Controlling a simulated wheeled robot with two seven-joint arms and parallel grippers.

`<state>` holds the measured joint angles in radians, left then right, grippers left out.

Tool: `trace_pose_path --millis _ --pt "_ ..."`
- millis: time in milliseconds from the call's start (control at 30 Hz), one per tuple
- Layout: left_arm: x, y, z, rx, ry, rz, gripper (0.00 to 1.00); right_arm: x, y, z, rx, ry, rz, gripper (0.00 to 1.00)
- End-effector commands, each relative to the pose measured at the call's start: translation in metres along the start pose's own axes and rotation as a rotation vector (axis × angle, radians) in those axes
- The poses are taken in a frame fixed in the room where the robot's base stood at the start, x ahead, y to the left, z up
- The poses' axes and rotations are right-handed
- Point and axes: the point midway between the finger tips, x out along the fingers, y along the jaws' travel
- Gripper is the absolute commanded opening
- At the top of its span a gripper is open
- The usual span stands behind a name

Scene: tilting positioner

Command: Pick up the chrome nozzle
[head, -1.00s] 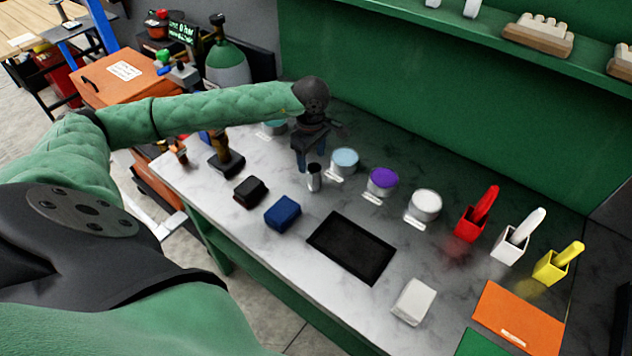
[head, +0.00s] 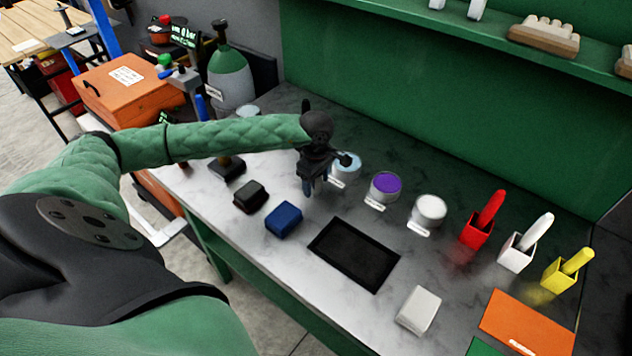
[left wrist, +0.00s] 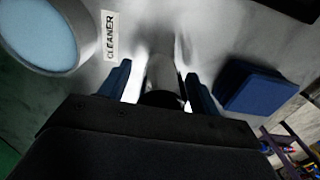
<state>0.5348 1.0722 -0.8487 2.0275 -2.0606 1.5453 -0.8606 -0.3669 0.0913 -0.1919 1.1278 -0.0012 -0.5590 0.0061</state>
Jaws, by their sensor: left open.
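The chrome nozzle (left wrist: 160,72) is a small, shiny upright cylinder with a dark top, seen in the left wrist view between my two blue fingers. My left gripper (left wrist: 157,88) is open around it, with a gap visible on the finger sides. In the head view my left gripper (head: 308,187) points down at the bench, left of the light-blue pot, and hides the nozzle. My right gripper is in neither view.
A light-blue pot (head: 348,166) with a CLEANER label (left wrist: 110,34) stands close to the gripper. A blue block (head: 284,219), a dark block (head: 250,196) and a black tray (head: 354,254) lie nearby on the marble bench (head: 250,240).

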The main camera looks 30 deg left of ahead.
Motion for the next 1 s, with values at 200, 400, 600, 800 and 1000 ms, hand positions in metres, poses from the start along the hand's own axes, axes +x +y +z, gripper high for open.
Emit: trace_pose_path --millis 200,400,600,800,1000 --pt "0.0176 -0.0004 -0.0005 -0.001 0.001 0.000 0.63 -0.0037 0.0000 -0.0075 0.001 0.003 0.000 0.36" --pt "0.0173 -0.0004 -0.0005 -0.001 0.001 0.000 0.55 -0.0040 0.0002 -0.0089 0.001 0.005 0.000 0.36" --pt "0.0172 -0.0004 -0.0005 -0.001 0.001 0.000 0.16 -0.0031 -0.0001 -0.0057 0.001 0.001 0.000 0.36" --pt "0.0168 -0.0003 -0.0006 -0.001 0.001 0.000 0.14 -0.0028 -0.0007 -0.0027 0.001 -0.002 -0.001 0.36" --pt "0.0080 0.0002 -0.0010 0.000 0.001 0.002 0.14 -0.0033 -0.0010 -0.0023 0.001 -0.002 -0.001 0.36"
